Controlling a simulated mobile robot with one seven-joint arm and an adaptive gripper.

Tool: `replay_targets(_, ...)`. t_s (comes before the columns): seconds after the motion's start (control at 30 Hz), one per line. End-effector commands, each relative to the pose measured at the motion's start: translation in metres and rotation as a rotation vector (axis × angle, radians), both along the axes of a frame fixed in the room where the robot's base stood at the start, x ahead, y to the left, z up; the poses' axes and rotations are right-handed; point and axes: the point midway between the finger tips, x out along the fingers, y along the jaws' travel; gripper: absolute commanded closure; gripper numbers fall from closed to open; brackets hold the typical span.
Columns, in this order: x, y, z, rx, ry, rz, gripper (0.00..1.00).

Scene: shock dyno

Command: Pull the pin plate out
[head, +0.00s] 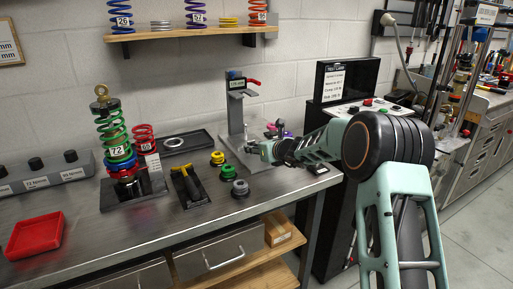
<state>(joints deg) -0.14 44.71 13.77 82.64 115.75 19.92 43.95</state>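My arm reaches left over the bench from the right. My gripper (254,148) is at the grey upright stand (235,120), just right of its column and above its base. The gripper is small here, and I cannot tell whether its fingers are open or shut or touch anything. I cannot make out a pin plate for certain; it may be hidden by the gripper or too small to see. A coil-over shock with a green spring (112,130), labelled 72, stands upright in a dark fixture (133,193) on the left.
A black tray with a yellow-handled tool (186,186) lies mid-bench. Yellow, green and grey round parts (239,187) stand right of it. A red bin (34,235) is at the front left. A black cabinet with a sign (346,82) stands right; a shelf (190,34) holds springs above.

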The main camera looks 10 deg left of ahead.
Motion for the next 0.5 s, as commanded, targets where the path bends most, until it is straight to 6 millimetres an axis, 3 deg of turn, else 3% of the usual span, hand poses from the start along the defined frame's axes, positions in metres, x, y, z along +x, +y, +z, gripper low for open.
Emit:
replay_targets(0.07, -0.0001, -0.0001, 0.0002, 0.0, 0.0, 0.0, 0.62)
replay_targets(0.4, -0.0002, -0.0002, 0.0003, 0.0, 0.0, 0.0, 1.0)
replay_targets(0.5, -0.0002, -0.0002, 0.0003, 0.0, 0.0, 0.0, 1.0)
